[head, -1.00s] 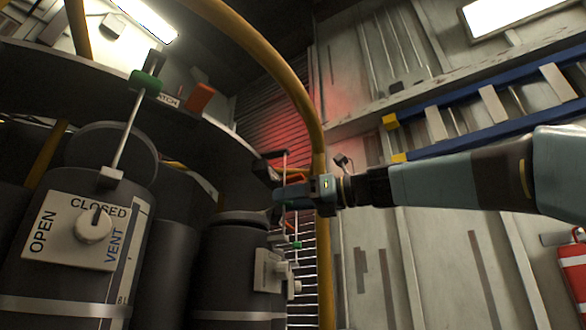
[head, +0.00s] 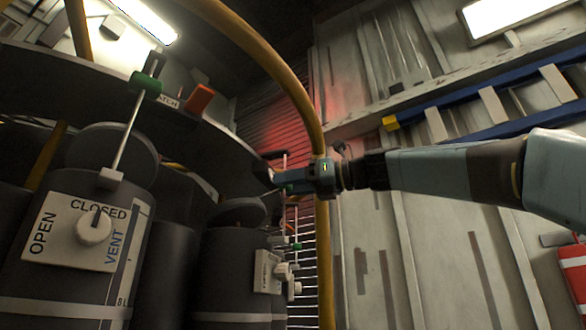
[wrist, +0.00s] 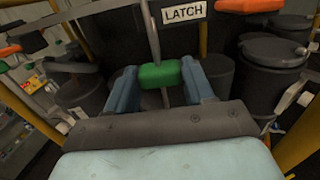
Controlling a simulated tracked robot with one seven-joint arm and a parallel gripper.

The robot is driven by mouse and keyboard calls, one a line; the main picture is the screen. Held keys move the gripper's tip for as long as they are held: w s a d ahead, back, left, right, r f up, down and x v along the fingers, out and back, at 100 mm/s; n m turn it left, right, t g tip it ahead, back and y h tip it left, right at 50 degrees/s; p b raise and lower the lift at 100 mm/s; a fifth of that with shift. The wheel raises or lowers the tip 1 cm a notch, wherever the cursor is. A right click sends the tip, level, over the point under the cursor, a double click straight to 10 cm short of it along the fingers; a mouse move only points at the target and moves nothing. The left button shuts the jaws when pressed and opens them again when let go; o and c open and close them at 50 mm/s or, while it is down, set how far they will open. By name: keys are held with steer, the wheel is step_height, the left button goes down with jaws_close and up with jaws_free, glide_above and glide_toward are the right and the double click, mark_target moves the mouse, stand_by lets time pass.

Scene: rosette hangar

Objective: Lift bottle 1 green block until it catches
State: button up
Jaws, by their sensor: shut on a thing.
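In the wrist view a green block (wrist: 160,76) on a thin upright grey rod sits between the two blue fingers of my gripper (wrist: 162,85), which is shut on it. A white LATCH label (wrist: 184,13) is just above and to the right of the block, on the dark rim. In the head view my gripper (head: 282,182) is at the middle, beside the dark ring, and a bit of green shows at its fingers. I cannot tell in the pictures whether the block touches the latch. Which bottle number this is cannot be read.
Another bottle (head: 90,245) with an OPEN/CLOSED/VENT dial stands at left, with its own green block (head: 146,82) on a rod and an orange block (head: 199,98) by the rim. A yellow curved pipe (head: 300,90) passes close to my gripper. A blue ladder (head: 490,105) hangs on the wall.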

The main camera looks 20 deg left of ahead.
steer(key=shift+r, duration=1.55)
steer(key=o, duration=1.2)
steer(key=shift+f, duration=0.1)
steer(key=shift+d, duration=4.5)
